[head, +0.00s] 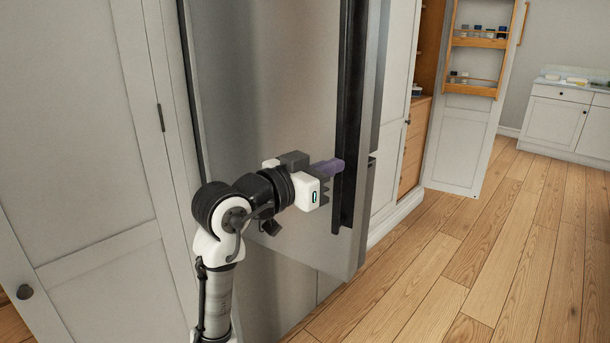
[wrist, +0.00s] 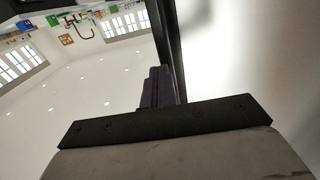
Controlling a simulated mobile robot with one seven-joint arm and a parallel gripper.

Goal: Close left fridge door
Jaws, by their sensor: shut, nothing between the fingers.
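The left fridge door (head: 270,90) is a tall brushed-steel panel in the head view. Its lower right corner stands out over the floor, so it looks partly open. A long dark vertical handle (head: 352,95) runs near its right edge. My gripper (head: 338,165) is shut and empty, with its fingertips at the handle's left side. I cannot tell whether they touch it. In the wrist view, the shut purple-grey fingers (wrist: 158,86) lie beside the dark handle bar (wrist: 168,45), with the pale door surface (wrist: 245,55) to the right. The fridge interior is hidden.
A grey-white cabinet door (head: 85,130) stands left of the fridge. To the right, an open pantry door (head: 465,110) carries wooden racks with jars (head: 480,32). A white counter unit (head: 565,115) is at the far right. The wooden floor (head: 465,260) at right is clear.

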